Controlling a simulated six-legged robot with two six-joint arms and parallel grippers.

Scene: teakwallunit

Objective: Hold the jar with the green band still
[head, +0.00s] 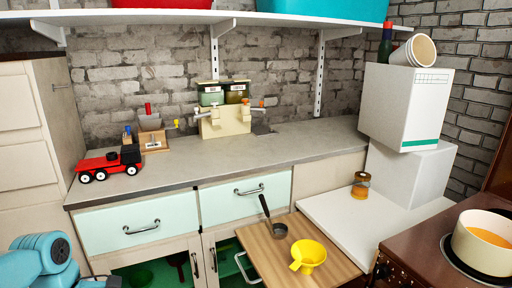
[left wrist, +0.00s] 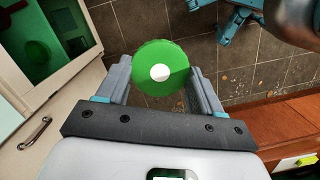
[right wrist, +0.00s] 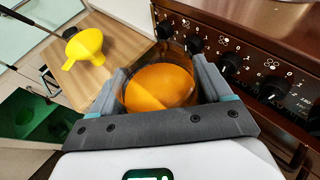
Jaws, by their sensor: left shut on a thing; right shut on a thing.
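My left gripper (left wrist: 159,72) is shut on a round thing with a green top (left wrist: 150,52) and a white spot in its middle. I see it from above, so its side and any band are hidden. My right gripper (right wrist: 158,74) is shut on a clear round container of orange contents (right wrist: 158,86), seen from above beside the brown stove. Neither gripper shows in the head view. An amber jar (head: 361,184) with a dark top stands on the white counter; I cannot make out a green band on it.
A pulled-out wooden board (head: 262,252) carries a yellow funnel (head: 312,253) and a small dark pan (head: 279,230). A pot (head: 485,243) of orange contents stands on the brown stove (head: 425,242). A red toy truck (head: 108,162) and a dispenser (head: 225,122) stand on the grey worktop.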

